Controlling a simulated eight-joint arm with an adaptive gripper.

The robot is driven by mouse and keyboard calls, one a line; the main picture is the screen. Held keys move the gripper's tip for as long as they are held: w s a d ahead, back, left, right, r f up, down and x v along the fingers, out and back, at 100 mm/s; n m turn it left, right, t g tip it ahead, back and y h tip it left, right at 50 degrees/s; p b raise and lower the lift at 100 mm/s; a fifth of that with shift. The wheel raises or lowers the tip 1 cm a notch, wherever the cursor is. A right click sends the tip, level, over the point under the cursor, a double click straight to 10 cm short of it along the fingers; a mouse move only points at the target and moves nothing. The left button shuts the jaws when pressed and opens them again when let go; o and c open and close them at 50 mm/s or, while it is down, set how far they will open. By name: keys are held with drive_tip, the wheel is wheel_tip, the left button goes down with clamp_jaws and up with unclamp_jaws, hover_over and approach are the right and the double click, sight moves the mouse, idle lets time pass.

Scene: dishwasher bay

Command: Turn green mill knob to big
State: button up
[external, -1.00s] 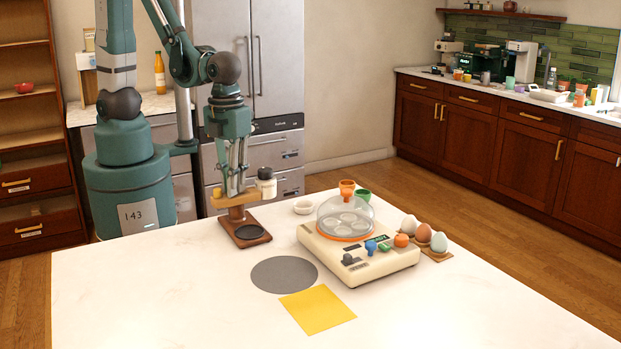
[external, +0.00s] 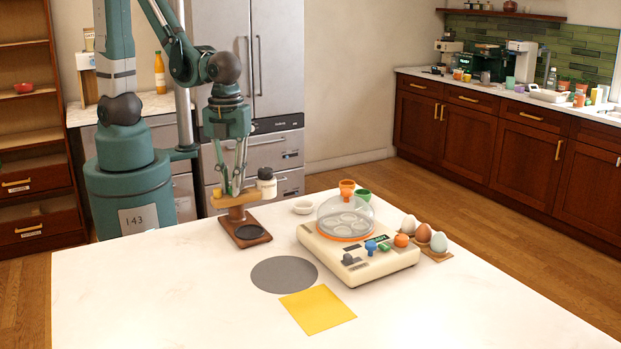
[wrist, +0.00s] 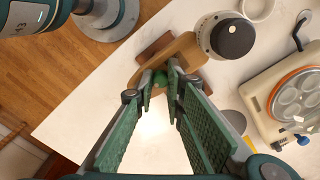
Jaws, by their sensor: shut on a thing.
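The mill is a wooden stand (external: 245,232) with a dark round pad on its foot and a wooden top arm (external: 235,200). A white jar with a black cap (external: 267,182) sits at the arm's right end; it also shows in the wrist view (wrist: 228,38). The green knob (wrist: 160,78) is on the wooden arm in the wrist view, between my fingertips. My gripper (external: 236,192) points down over the mill; its fingertips are shut on the green knob, also in the wrist view (wrist: 160,76). The knob's markings, including big, cannot be read.
A cream egg cooker (external: 360,262) with a clear dome and several coloured knobs stands right of the mill. Three eggs (external: 424,232) sit beyond it. A small white bowl (external: 303,207) is behind. A grey disc (external: 284,274) and yellow sheet (external: 318,309) lie flat in front.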

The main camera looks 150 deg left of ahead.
idle(0.3)
drive_tip(key=o, duration=0.9)
drive_tip(key=shift+r, duration=0.2)
drive_tip(key=shift+r, duration=5.8)
